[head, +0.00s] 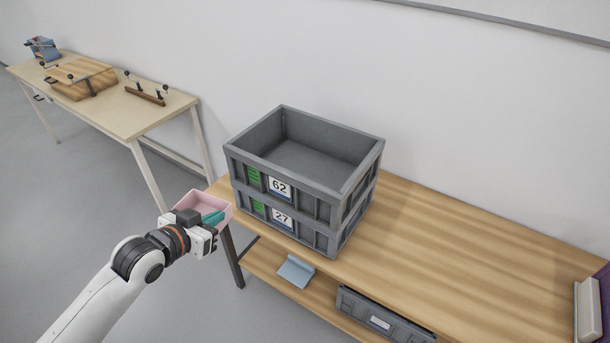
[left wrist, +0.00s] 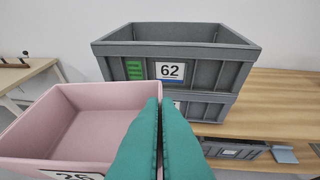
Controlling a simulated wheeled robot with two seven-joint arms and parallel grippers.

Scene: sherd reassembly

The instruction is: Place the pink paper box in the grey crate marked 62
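The pink paper box (head: 221,203) is an open tray held in the air just left of the table with the crates. It fills the lower left of the left wrist view (left wrist: 110,97), with a partly cut-off number label on its front. My left gripper (head: 214,217) has teal fingers (left wrist: 166,108) closed on the box's right-hand wall. The grey crate marked 62 (head: 312,206) is open-topped and looks empty. It sits on top of a grey crate marked 27 (head: 300,231). It also shows in the left wrist view (left wrist: 210,75), beyond the box. My right gripper is out of view.
A pale bench (head: 130,115) with a wooden box and tools stands at the left. A white wall is behind.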

